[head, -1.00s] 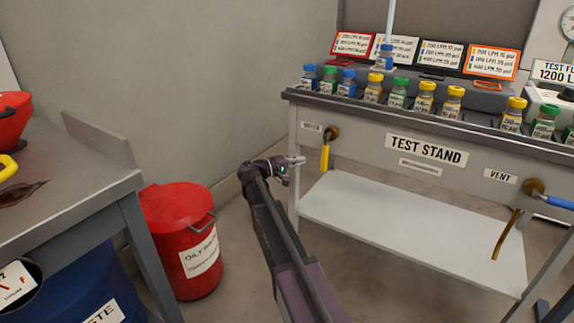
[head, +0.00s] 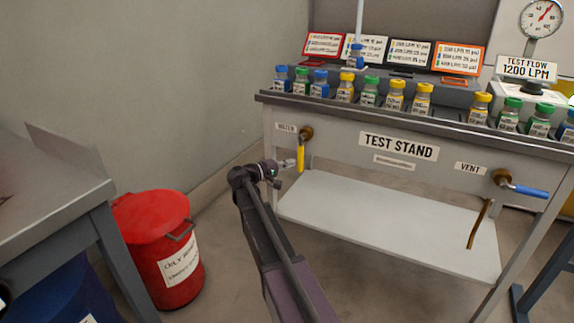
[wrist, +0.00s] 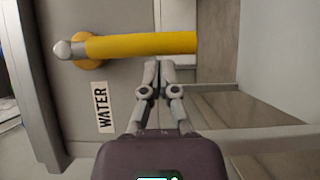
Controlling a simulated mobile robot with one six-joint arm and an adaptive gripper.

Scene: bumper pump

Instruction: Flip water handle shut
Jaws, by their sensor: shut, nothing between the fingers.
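The water handle (head: 300,157) is a yellow lever on a brass valve at the left of the test stand's front panel, beside the WATER label (head: 286,127). In the head view it hangs straight down. In the wrist view the yellow handle (wrist: 142,44) lies across the top, reaching right from its pale pivot end. My gripper (head: 290,163) is just left of the lever's lower part in the head view. In the wrist view my gripper's fingertips (wrist: 159,64) are together and empty, just below the yellow handle. I cannot tell whether they touch it.
The test stand (head: 340,125) carries a row of small capped bottles (head: 396,97). A blue vent handle (head: 529,191) sticks out at its right. A white lower shelf (head: 390,222) is empty. A red waste bin (head: 160,245) stands left, with floor between.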

